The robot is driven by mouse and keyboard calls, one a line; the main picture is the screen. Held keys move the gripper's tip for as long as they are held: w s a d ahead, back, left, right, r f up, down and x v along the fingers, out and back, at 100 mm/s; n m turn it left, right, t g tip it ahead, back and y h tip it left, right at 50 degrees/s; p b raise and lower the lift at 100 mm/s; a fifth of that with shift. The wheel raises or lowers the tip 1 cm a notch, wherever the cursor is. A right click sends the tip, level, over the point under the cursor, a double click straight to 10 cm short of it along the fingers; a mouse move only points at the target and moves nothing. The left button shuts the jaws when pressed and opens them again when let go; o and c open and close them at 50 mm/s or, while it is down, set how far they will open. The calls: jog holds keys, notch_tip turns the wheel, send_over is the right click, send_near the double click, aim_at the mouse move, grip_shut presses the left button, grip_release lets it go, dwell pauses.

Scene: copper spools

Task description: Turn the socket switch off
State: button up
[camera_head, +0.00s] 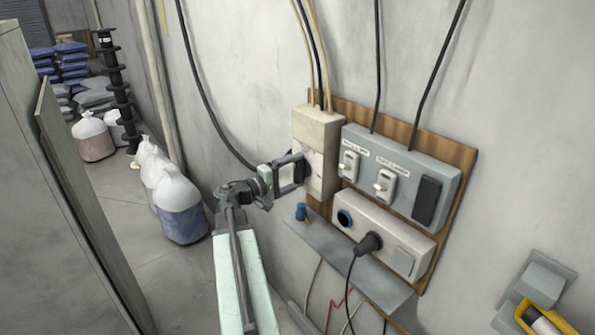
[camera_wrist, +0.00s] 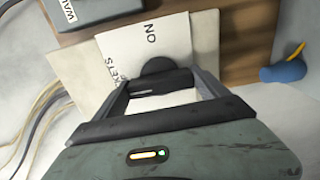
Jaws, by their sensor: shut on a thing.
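The socket switch is a cream box (camera_head: 323,130) at the left of the wooden wall board. In the wrist view its pale face plate (camera_wrist: 130,45) shows "ON" and the end of a word, "KETS". A dark rounded knob (camera_wrist: 158,66) stands out from this face, partly hidden by my fingers. My gripper (camera_head: 298,171) is at the front of the cream box, reaching it from the left. In the wrist view my gripper's fingers (camera_wrist: 158,84) are closed together at the knob and shut on it. The exact angle of the knob is hard to tell.
Right of the box is a grey panel (camera_head: 410,165) with two white switches. Below it, a white socket strip (camera_head: 382,232) holds a black plug (camera_head: 368,243). A metal shelf (camera_head: 350,268) with a blue object (camera_head: 301,212) juts out underneath. A grey cabinet (camera_head: 50,200) stands left.

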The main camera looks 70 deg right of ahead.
jog(key=shift+a+f, duration=0.1)
jog(key=o, duration=1.3)
jog(key=shift+w, duration=0.15)
jog(key=shift+c, duration=0.2)
jog(key=shift+a, duration=0.1)
jog(key=v, duration=0.7)
jog(key=shift+a, duration=0.25)
jog(key=shift+w, duration=0.25)
